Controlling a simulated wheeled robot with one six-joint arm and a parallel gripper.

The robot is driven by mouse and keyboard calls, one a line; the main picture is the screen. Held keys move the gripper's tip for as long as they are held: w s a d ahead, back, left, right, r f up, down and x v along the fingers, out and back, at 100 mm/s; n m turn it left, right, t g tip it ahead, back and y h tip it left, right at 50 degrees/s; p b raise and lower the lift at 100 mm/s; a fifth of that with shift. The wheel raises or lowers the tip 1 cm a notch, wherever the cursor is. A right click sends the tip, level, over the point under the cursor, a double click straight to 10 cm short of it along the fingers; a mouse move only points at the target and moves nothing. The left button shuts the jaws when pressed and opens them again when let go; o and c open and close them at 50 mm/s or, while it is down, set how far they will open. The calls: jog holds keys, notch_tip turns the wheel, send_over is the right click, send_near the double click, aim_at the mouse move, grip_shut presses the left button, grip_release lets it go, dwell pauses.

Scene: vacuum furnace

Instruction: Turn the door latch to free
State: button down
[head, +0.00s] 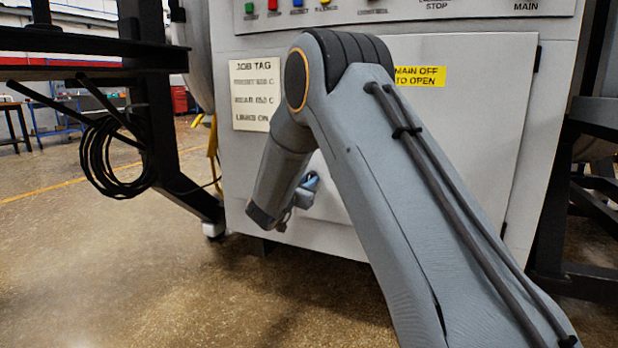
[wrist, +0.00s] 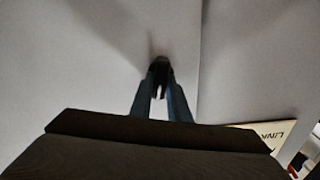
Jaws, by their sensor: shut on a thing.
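The door latch (wrist: 160,66) shows in the wrist view as a small dark piece between my fingertips, against the pale panel. My gripper (wrist: 160,80) is shut on it, with its two blue-grey fingers converging there. In the head view my gripper (head: 306,190) is low in front of the grey cabinet door (head: 470,150), partly behind my arm. The latch is hidden there, and its exact angle cannot be told. The door lies flush with the cabinet front, and a vertical seam runs to the right of my fingers in the wrist view.
A job tag (head: 257,95) is fixed left of the door, and a yellow label (head: 419,76) is on the door. Buttons line the panel (head: 400,8) above. A dark frame (head: 165,150) with coiled cable (head: 112,160) stands left. The floor in front is clear.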

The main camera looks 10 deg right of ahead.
jog(key=m+p, duration=0.2)
jog(key=m, duration=0.1)
jog(key=m+p, duration=0.1)
jog(key=m, duration=0.2)
jog(key=shift+s+d+p, duration=0.1)
jog(key=shift+d+p, duration=0.1)
jog(key=shift+p, duration=0.15)
jog(key=m+p, duration=0.1)
jog(key=m, duration=0.2)
jog(key=shift+d+f+m, duration=0.1)
jog(key=shift+f+m, duration=0.05)
jog(key=shift+m, duration=0.25)
jog(key=shift+f+m+p, duration=0.1)
jog(key=shift+m+p, duration=0.2)
jog(key=shift+m, duration=1.4)
jog(key=c, duration=1.7)
grip_release()
jog(key=shift+d, duration=0.15)
jog(key=shift+a, duration=0.2)
